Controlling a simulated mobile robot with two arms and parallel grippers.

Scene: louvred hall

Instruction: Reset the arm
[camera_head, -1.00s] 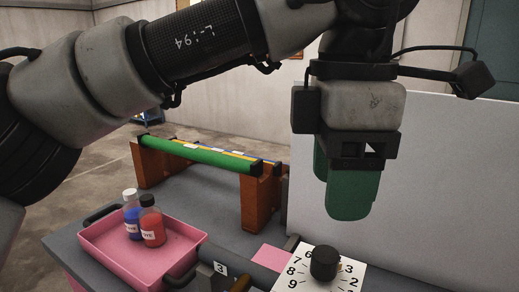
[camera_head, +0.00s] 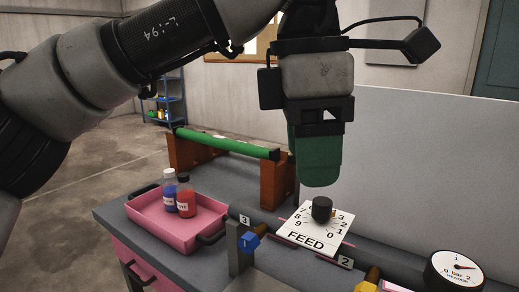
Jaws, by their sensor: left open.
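My left arm comes in from the left and crosses the top of the head view. Its gripper (camera_head: 318,178) points down with green fingers, above and apart from the black knob (camera_head: 322,208) on the white FEED dial plate (camera_head: 310,232). I see nothing held between the fingers, which overlap from this angle. My right gripper is not in view.
A pink tray (camera_head: 147,211) holds a blue bottle (camera_head: 169,190) and a red bottle (camera_head: 186,197). Behind is a brown rack (camera_head: 274,185) with a green bar (camera_head: 225,143). A pressure gauge (camera_head: 455,272) and blue valve (camera_head: 249,242) are in front. A pale panel (camera_head: 430,165) stands right.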

